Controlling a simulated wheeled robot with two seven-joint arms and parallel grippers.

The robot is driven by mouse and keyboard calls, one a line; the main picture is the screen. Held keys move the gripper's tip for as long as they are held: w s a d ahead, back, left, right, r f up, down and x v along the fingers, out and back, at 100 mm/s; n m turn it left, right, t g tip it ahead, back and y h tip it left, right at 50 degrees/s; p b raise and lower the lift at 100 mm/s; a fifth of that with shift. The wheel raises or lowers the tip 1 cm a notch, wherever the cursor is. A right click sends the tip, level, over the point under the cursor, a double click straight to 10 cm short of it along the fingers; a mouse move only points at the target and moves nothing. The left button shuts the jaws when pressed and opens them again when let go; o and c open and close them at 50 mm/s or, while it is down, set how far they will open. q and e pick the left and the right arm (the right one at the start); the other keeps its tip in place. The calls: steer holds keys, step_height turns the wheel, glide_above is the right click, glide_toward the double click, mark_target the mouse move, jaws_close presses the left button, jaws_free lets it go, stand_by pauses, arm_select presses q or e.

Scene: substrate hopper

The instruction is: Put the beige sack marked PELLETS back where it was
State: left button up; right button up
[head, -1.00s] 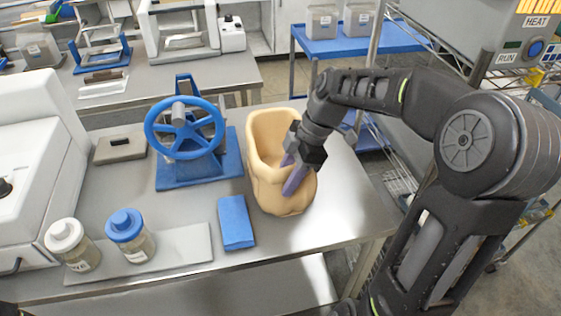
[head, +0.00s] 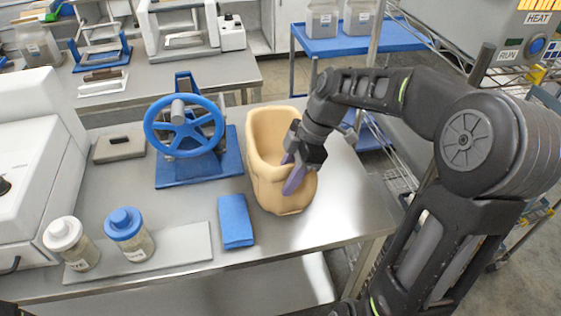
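The beige sack (head: 268,145) stands upright and open-topped on the steel table, right of the blue wheel device. I see no PELLETS lettering on the sides that show. My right gripper (head: 293,172) comes in from the right and is at the sack's right rim. One purple finger lies against the outer front side, and a bit of the other shows at the rim beside the opening. The sack's wall seems to be between them, but I cannot tell whether they are shut on it. My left gripper is not in view.
The blue handwheel device (head: 185,130) stands close left of the sack. A folded blue cloth (head: 235,221) lies in front. Two jars, blue-lidded (head: 130,235) and white-lidded (head: 72,243), stand on a pale board (head: 185,245). The table is bare right of the sack. A blue cart (head: 360,44) stands behind.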

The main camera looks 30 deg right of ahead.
steer(key=shift+c, duration=0.6)
jaws_close()
stand_by(0.9)
